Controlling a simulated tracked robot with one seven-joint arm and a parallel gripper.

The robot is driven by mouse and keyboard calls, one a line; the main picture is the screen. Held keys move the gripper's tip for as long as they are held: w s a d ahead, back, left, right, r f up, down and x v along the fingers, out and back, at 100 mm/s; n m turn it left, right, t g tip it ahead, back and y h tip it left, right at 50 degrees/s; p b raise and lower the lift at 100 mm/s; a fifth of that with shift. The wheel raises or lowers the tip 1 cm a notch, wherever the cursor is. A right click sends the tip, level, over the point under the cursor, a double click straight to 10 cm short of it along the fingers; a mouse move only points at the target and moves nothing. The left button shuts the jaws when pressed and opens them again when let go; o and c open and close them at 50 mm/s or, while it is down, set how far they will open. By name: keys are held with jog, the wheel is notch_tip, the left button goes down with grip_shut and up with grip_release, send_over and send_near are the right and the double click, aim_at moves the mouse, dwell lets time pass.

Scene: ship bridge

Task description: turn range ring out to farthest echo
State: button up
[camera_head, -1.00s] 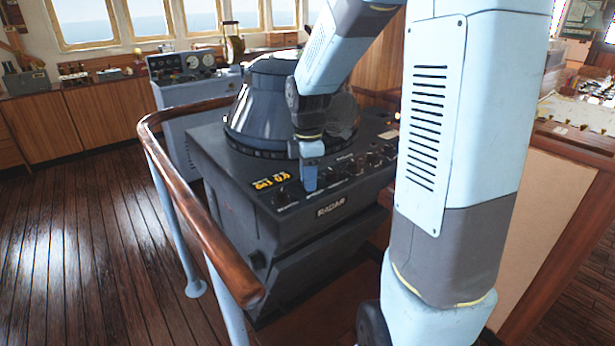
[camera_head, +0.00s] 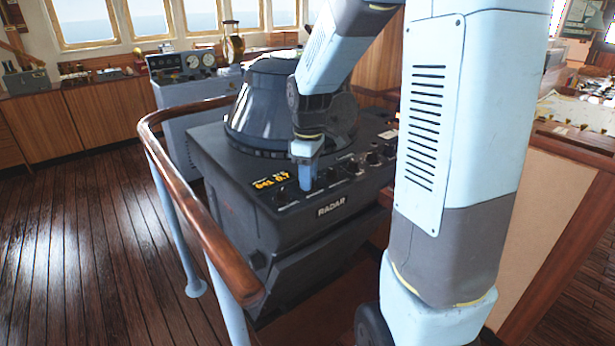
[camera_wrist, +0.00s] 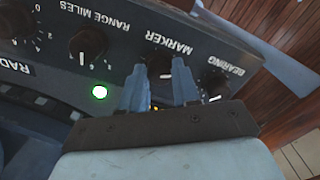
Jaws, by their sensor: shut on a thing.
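The dark radar console (camera_head: 300,215) stands in the middle of the head view. My gripper (camera_head: 305,178) points down at its front panel. In the wrist view my gripper (camera_wrist: 160,76) has both fingers closed about the black knob labelled MARKER (camera_wrist: 158,64). The knob is hidden behind the fingers in the head view. The RANGE MILES knob (camera_wrist: 88,44) and the BEARING knob (camera_wrist: 216,84) sit on either side, untouched. A small yellow numeric display (camera_head: 271,181) glows on the panel; its right figure looks like 0.7. The radar picture with its ring and echoes is hidden under the hood (camera_head: 268,100).
A wooden handrail (camera_head: 195,220) on pale blue posts curves around the console's left side. A chart table (camera_head: 575,115) is at right. Open plank floor lies at left.

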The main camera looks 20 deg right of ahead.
jog(key=m, duration=0.4)
jog(key=shift+m, duration=0.4)
jog(key=m, duration=0.3)
jog(key=shift+m, duration=0.3)
jog(key=m, duration=0.8)
grip_shut()
jog(key=m, duration=0.4)
jog(key=shift+m, duration=0.3)
jog(key=m, duration=0.3)
jog(key=shift+m, duration=0.4)
jog(key=m, duration=0.4)
jog(key=shift+m, duration=2.1)
